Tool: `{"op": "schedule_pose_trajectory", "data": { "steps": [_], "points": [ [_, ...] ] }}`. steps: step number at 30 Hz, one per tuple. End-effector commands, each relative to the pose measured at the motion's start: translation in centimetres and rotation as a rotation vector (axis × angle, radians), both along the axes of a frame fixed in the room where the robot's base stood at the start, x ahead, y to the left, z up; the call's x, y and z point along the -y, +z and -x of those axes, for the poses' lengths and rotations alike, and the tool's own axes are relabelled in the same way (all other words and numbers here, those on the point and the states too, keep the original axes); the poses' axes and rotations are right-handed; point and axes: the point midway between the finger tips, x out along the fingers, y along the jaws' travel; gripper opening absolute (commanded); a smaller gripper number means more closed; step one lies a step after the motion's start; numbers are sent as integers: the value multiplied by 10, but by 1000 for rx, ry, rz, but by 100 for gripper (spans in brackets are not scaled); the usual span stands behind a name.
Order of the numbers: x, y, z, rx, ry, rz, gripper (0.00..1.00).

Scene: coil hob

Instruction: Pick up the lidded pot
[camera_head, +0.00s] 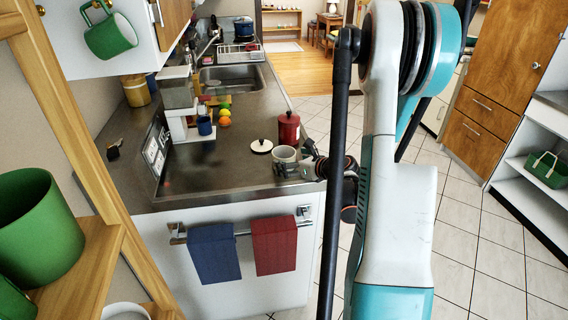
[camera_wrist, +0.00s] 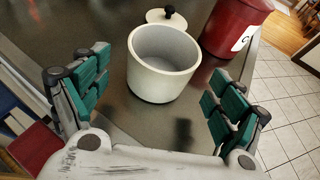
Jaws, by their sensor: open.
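A cream-white pot (camera_head: 284,154) stands upright and open on the dark counter near its right front corner; its empty inside shows in the wrist view (camera_wrist: 162,75). A pale lid with a black knob (camera_head: 261,146) lies on the counter just behind the pot, off its rim; the wrist view also shows the lid (camera_wrist: 166,16). My gripper (camera_head: 295,164) is low at the counter's edge beside the pot. In the wrist view, my gripper's (camera_wrist: 160,82) green-padded fingers are spread wide, one on each side of the pot, with gaps and nothing held.
A red canister (camera_head: 289,129) stands close behind the pot, and right of it in the wrist view (camera_wrist: 234,27). A white coffee machine (camera_head: 181,105), fruit (camera_head: 224,116) and a sink (camera_head: 232,78) lie farther back. Blue (camera_head: 214,252) and red towels (camera_head: 274,245) hang in front. The counter left of the pot is clear.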

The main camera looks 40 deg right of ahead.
Motion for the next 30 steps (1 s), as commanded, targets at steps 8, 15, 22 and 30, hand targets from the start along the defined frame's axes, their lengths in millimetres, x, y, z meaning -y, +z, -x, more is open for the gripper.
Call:
{"op": "schedule_pose_trajectory", "data": {
  "steps": [8,15,22,30],
  "points": [
    [3,-12,-32,0,4,1,88],
    [5,-16,-48,0,1,1,88],
    [5,-16,-47,0,1,1,65],
    [5,-16,-47,0,1,1,31]
  ]
}}
